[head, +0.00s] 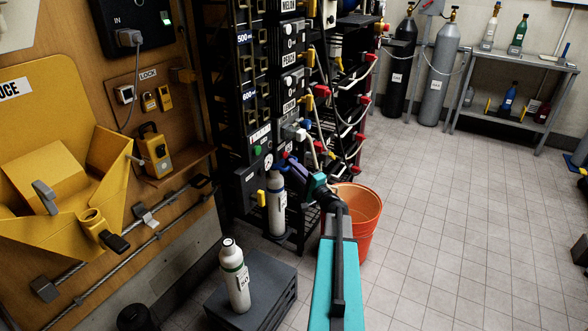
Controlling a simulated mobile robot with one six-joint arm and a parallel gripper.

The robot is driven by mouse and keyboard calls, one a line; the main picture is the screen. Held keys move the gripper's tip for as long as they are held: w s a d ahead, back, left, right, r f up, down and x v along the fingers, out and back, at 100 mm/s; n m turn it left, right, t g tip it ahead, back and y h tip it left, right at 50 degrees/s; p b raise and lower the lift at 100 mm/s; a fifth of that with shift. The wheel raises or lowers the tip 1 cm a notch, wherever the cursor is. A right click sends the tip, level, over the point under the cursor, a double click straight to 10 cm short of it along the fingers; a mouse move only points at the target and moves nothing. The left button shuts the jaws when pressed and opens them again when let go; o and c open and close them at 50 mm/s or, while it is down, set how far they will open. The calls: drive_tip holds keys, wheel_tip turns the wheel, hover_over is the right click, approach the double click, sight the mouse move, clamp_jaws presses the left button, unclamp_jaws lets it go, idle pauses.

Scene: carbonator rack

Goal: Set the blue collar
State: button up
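My teal arm reaches up from the bottom of the head view, and my gripper (291,165) is at the lower front of the black rack (254,140). It is beside the top of a white bottle (277,208) standing upright at the rack's lower front. The fingers are small and dark here, so I cannot tell whether they are open or hold anything. A small blue part (307,124) shows on the rack above my gripper, but I cannot tell whether it is the blue collar.
An orange bucket (361,218) is right of my wrist. A yellow chute (60,150) juts from the left wall. The tiled floor to the right is mostly clear.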

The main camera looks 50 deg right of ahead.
clamp_jaws()
drive_tip(key=shift+f, duration=0.1)
wheel_tip(320, 180, down, 6)
drive_tip(key=b, duration=0.7)
idle(0.5)
unclamp_jaws()
drive_tip(key=shift+s, duration=0.1)
